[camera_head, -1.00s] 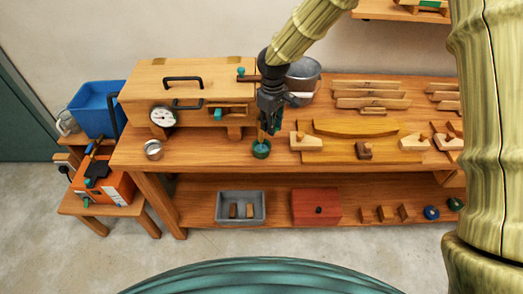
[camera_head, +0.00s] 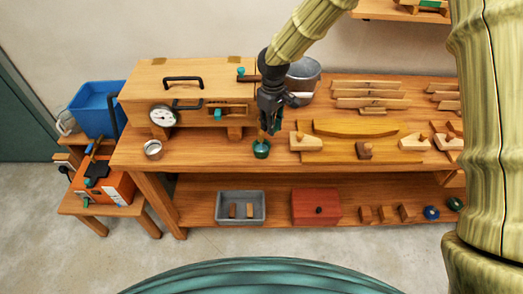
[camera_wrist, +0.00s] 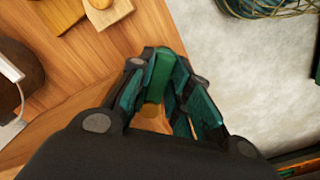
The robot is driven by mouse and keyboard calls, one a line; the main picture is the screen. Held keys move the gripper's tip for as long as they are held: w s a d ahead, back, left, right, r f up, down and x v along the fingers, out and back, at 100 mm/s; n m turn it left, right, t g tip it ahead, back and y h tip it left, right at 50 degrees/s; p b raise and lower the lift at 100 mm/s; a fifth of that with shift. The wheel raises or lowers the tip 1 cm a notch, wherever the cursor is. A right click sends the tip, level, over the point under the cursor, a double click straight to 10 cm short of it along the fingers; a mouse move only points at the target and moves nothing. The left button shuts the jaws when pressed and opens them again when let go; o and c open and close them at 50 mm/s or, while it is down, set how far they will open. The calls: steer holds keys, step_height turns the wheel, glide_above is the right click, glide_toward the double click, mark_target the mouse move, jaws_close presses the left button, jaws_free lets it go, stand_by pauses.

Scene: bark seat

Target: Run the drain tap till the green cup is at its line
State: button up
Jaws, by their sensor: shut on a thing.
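The green cup (camera_head: 261,150) stands upright on the bench near its front edge, just below my gripper (camera_head: 269,130). Its line and the level inside are too small to make out. In the wrist view, my gripper (camera_wrist: 162,62) is shut on a narrow green piece (camera_wrist: 158,78), which looks like the tap handle. The rest of the tap is hidden behind the fingers in the head view. No stream shows above the cup now.
A wooden box (camera_head: 150,84) with a dial (camera_head: 162,115) stands left of my gripper. A grey pot (camera_head: 304,72) is behind it. Wooden planes (camera_head: 307,142) lie close to the right. A small metal cup (camera_head: 153,149) stands at the bench's left end.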

steer(key=shift+s+f, duration=0.15)
steer(key=m, duration=0.1)
steer(key=a+m, duration=0.1)
steer(key=m, duration=0.2)
steer(key=shift+s+a+m, duration=0.3)
steer(key=shift+s, duration=0.05)
steer(key=m, duration=0.1)
steer(key=a+m, duration=0.1)
steer(key=m, duration=0.3)
steer(key=shift+s+a, duration=0.2)
steer(key=shift+a, duration=0.2)
steer(key=o, duration=0.9)
steer(key=shift+r, duration=0.2)
step_height(320, 180, up, 8)
steer(key=p, duration=0.5)
steer(key=shift+d+f, duration=0.1)
